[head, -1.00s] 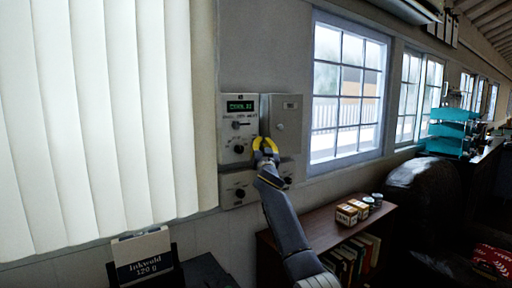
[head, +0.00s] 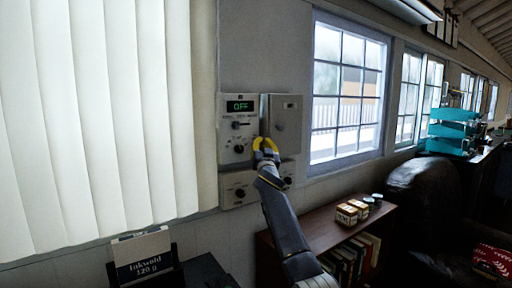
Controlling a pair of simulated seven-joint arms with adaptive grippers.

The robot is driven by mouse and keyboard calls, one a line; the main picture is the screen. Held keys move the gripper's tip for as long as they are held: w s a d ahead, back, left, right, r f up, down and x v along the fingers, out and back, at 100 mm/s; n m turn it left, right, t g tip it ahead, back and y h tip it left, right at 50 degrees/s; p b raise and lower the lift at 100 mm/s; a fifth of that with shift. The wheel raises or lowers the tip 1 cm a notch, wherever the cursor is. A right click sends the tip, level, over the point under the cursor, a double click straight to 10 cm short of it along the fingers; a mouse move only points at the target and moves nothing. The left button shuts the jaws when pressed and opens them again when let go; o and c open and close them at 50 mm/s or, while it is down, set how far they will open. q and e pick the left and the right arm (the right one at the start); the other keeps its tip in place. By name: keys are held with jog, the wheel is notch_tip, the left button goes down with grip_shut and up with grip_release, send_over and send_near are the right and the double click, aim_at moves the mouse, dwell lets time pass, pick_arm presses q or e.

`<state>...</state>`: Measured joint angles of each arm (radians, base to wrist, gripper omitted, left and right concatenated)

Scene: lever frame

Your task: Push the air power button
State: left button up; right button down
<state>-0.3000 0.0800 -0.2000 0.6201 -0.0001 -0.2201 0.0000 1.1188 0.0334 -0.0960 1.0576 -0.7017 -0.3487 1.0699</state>
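A pale control panel (head: 229,131) is fixed to the wall between the blind and the window. Its small display (head: 240,106) reads "OFF" in green. Below the display are a small switch or knob (head: 237,125) and a dark round knob (head: 239,149). Which control is the air power button I cannot tell. My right gripper (head: 265,145), with yellow fingers, is at the right edge of this panel, in front of the lower part of the plain panel beside it. Whether it touches anything, and how far its fingers are apart, is unclear. My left gripper is not in view.
A grey cover panel (head: 285,122) adjoins on the right, with a lower panel (head: 236,190) beneath. A bookshelf (head: 325,228) with small boxes (head: 350,211) on top stands below the window. A dark armchair (head: 418,190) is further right. A label stand (head: 143,258) is at lower left.

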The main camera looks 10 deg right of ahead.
jog(key=shift+s+d, duration=0.1)
jog(key=shift+s, duration=0.1)
jog(key=shift+s+d, duration=0.35)
jog(key=shift+s, duration=0.55)
jog(key=shift+s+d, duration=0.3)
jog(key=shift+s, duration=0.65)
jog(key=shift+s+d, duration=0.35)
jog(key=shift+s, duration=0.55)
